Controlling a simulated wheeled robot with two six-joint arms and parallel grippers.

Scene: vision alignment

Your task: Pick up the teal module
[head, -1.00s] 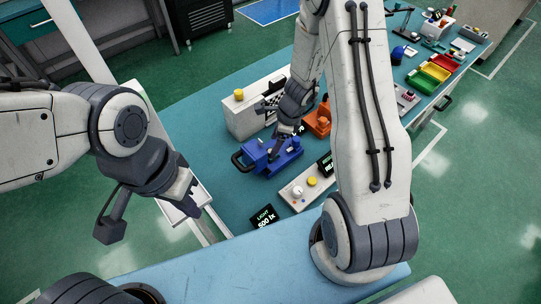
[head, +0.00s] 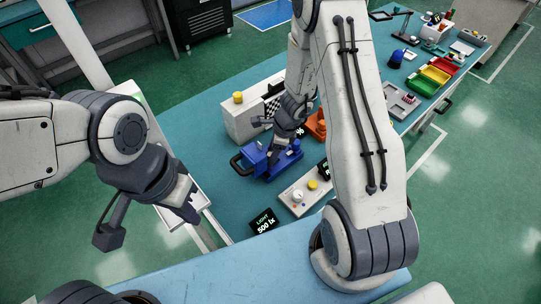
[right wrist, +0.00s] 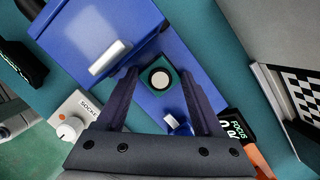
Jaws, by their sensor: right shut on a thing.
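The teal module (right wrist: 146,90) is a small square block with a round pale lens ringed in black. It shows in the right wrist view between the fingers of my right gripper (right wrist: 160,80), which is shut on it over the blue fixture (right wrist: 185,55). I cannot tell whether the module still touches the fixture. In the head view my right gripper (head: 275,152) is at the blue fixture (head: 258,168) and hides the module. My left gripper (head: 190,205) hangs away to the left, by a white tray edge; its jaw opening is unclear.
Coloured bins (head: 435,72) lie farther off.

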